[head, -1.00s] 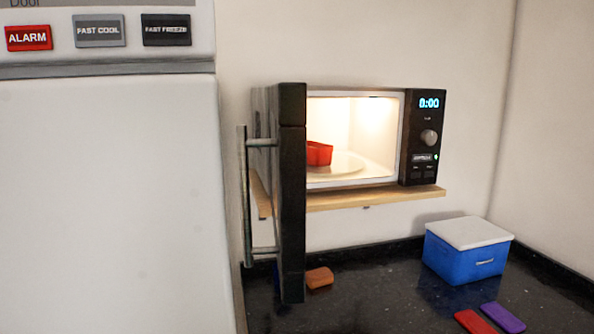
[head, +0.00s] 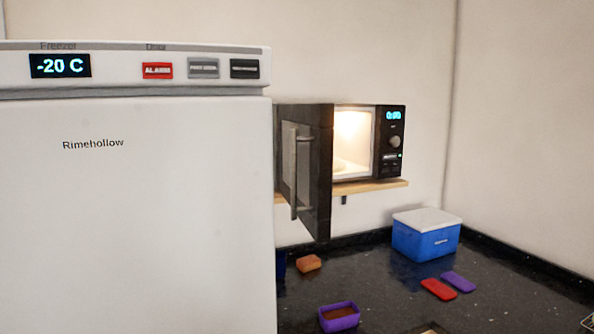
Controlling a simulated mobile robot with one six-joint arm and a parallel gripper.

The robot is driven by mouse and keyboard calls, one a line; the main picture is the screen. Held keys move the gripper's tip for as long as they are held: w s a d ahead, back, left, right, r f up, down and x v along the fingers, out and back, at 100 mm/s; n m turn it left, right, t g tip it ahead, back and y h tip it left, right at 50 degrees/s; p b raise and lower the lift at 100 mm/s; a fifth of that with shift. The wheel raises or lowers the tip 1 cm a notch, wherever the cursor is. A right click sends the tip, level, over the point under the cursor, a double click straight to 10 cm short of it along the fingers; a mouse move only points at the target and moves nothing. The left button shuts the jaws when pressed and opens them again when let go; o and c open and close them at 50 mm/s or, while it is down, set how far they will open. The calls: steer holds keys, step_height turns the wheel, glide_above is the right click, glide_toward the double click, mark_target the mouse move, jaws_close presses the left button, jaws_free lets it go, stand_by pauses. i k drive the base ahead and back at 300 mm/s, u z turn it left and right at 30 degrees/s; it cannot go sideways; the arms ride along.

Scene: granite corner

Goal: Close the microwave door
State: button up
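The microwave (head: 390,165) stands on a wooden shelf on the back wall, its lit cavity partly visible. Its dark door (head: 321,185) is open and swung out toward me, hiding the left part of the cavity. A grey bar handle (head: 293,172) is on the door's outer face, which faces left. Part of a pale turntable plate shows inside. My gripper is not in view.
A white freezer (head: 140,200) fills the left side, close to the door. On the dark counter are a blue box with a white lid (head: 426,236), a red lid (head: 438,289), a purple lid (head: 458,282), a purple container (head: 339,317) and an orange-brown block (head: 308,263).

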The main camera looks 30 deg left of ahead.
mark_target(306, 132)
steer(key=k, duration=0.4)
steer(key=u, duration=1.25)
steer(key=i, duration=1.05)
steer(key=z, duration=0.1)
steer(key=k, duration=0.5)
steer(key=z, duration=0.05)
